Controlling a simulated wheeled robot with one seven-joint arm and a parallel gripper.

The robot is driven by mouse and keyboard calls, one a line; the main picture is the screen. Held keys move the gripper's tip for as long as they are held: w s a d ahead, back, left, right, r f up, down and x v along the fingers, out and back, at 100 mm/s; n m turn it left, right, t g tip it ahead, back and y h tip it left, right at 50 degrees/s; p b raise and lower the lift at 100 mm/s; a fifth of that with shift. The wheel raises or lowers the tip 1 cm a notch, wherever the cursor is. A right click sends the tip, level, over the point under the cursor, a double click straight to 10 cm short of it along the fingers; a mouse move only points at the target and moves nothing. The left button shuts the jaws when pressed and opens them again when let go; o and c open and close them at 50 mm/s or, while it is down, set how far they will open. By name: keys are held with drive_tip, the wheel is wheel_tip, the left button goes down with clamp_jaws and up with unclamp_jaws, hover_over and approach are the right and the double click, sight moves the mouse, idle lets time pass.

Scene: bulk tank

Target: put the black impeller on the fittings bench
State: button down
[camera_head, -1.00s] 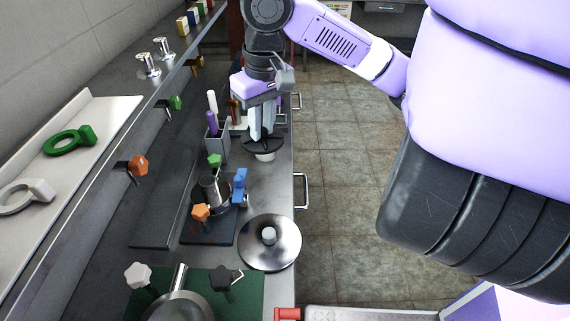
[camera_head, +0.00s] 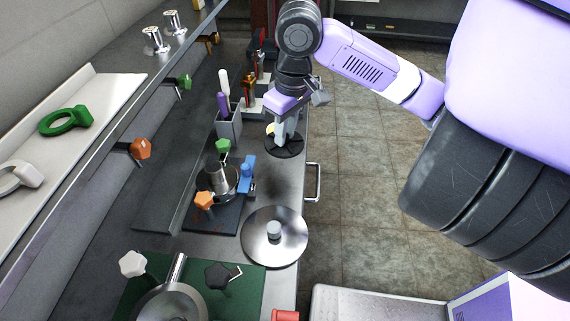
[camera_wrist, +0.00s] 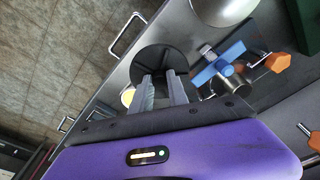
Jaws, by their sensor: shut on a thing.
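The black impeller (camera_head: 284,148), a flat dark disc, is at the tips of my gripper (camera_head: 285,132). My gripper points down and is shut on it, over the right edge of the steel bench (camera_head: 281,190). In the wrist view the disc (camera_wrist: 160,60) shows beyond my two grey fingers (camera_wrist: 163,88), which hide part of it. I cannot tell whether the disc touches the bench top or hangs just above it.
A grey holder (camera_head: 229,122) stands left of my gripper. A steel pot (camera_head: 217,178) with coloured knobs and a round steel lid (camera_head: 274,237) are nearer. A small pale yellow thing (camera_wrist: 127,97) lies by the disc. A bench handle (camera_head: 315,182) juts over the floor.

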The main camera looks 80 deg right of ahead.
wheel_tip(320, 180, down, 11)
drive_tip(key=shift+r, duration=0.15)
idle(0.4)
drive_tip(key=shift+b, duration=0.35)
drive_tip(key=c, duration=1.3)
unclamp_jaws()
drive_tip(key=r, duration=0.8)
drive_tip(key=s+r+p, duration=0.1)
drive_tip(key=r, duration=0.3)
drive_tip(key=shift+s+a, duration=0.1)
drive_tip(key=shift+a, duration=0.3)
